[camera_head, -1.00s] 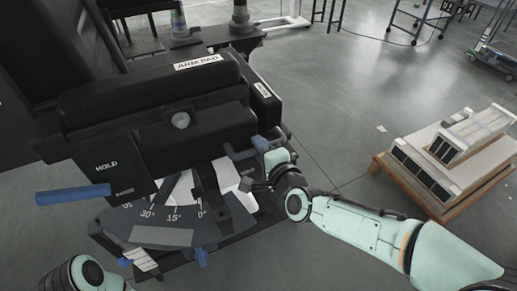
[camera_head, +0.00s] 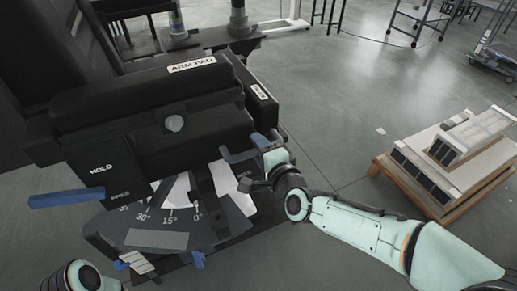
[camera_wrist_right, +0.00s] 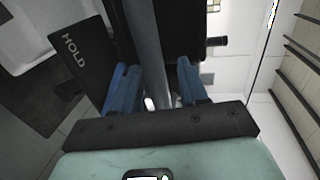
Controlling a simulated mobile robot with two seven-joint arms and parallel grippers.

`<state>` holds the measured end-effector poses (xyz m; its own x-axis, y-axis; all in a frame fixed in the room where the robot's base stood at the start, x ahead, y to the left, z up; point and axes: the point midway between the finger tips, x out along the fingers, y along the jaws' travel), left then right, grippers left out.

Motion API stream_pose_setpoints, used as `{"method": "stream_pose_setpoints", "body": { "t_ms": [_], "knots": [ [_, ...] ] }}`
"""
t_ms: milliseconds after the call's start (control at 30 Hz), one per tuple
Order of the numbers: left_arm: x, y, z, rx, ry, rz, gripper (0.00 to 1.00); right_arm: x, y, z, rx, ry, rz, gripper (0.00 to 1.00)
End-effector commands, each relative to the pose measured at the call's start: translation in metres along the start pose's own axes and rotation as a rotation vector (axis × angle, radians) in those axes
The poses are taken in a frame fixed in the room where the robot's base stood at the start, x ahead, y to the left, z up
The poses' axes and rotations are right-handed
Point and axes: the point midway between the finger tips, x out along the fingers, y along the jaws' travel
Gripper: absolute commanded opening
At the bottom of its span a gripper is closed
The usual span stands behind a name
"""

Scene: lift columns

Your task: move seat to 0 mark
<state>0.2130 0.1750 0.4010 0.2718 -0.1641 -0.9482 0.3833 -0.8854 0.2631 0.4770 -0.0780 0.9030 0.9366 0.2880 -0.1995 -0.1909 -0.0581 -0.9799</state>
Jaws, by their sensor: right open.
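The black seat (camera_head: 140,105) fills the left of the head view, with an "ARM PAD" label on its armrest. In the right wrist view a grey bar (camera_wrist_right: 146,50) shows between the fingers; contact cannot be told. Only part of my left arm shows at bottom left; its gripper is out of view.
A wooden pallet (camera_head: 407,185) with pale, slatted boxes stands on the floor at right. Wheeled carts (camera_head: 420,22) stand at the back right.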

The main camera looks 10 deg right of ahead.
Motion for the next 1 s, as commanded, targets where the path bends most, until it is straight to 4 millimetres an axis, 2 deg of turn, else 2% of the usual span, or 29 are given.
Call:
{"method": "stream_pose_setpoints", "body": {
  "t_ms": [133,233,700,833,1000],
  "knots": [
    [0.000,0.000,0.000,0.000,-0.001,0.000,0.43,-0.003,0.000,0.002,0.000,-0.004,0.002,0.43],
    [-0.001,0.000,0.001,0.000,-0.003,0.000,0.43,-0.013,0.000,0.002,0.000,-0.004,0.002,0.43],
    [-0.010,0.003,0.012,0.003,-0.038,0.003,0.43,-0.110,-0.002,0.000,0.001,0.001,-0.003,0.43],
    [-0.012,0.004,0.015,0.003,-0.046,0.003,0.43,-0.125,-0.001,-0.001,0.000,0.001,-0.001,0.43],
    [-0.013,0.004,0.017,0.004,-0.051,0.003,0.43,-0.133,0.000,-0.001,0.000,0.000,0.000,0.43]
  ]
}}
